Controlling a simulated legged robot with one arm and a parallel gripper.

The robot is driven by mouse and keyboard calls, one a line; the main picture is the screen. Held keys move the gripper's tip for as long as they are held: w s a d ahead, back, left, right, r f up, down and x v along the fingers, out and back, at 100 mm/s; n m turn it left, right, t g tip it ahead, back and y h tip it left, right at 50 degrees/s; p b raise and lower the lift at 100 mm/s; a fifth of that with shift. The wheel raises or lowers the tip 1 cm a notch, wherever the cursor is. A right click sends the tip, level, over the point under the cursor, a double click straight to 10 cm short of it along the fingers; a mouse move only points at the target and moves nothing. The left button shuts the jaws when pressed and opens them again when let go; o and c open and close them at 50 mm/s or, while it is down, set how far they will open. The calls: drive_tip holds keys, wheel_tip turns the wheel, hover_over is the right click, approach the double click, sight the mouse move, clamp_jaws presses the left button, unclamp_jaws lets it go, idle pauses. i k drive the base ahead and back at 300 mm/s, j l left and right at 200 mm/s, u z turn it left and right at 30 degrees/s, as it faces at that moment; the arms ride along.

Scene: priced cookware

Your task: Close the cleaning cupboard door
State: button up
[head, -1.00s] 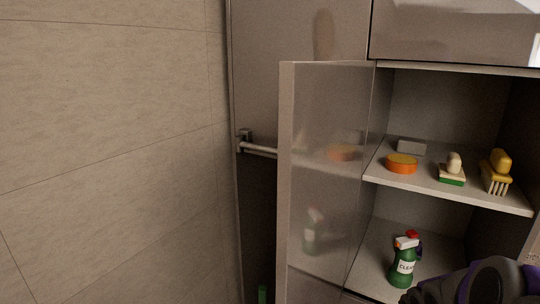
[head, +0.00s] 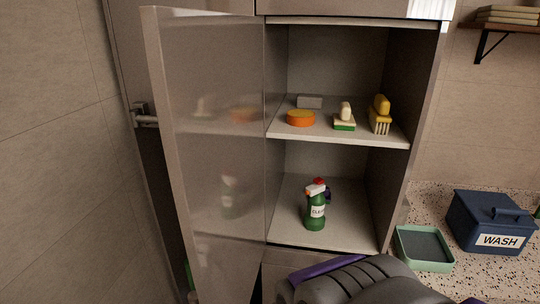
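The cleaning cupboard (head: 412,120) stands open ahead. Its door (head: 213,140) is a glossy grey panel hinged on the cupboard's left side, swung out towards me and reflecting the shelf contents. On the upper shelf (head: 375,134) are an orange round sponge (head: 301,118), a grey block (head: 310,102), a green-based brush (head: 344,119) and a yellow brush (head: 380,115). A green spray bottle (head: 316,211) stands on the lower shelf, with another red-topped bottle partly hidden behind it. My arm shows at the bottom, but no gripper fingers can be made out.
On the speckled counter at right are a blue box (head: 491,222) marked WASH and a green tray (head: 424,247). A tiled wall is on the left, close to the open door. A metal handle bar (head: 146,121) shows behind the door.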

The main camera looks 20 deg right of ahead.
sight(205, 66)
drive_tip(key=k+l, duration=0.4)
drive_tip(key=l, duration=0.15)
drive_tip(key=k+l, duration=0.35)
drive_tip(key=l, duration=0.15)
drive_tip(key=k+l, duration=0.4)
drive_tip(key=l, duration=0.15)
drive_tip(key=k+l, duration=0.35)
drive_tip(key=l, duration=0.2)
drive_tip(key=k+z, duration=0.05)
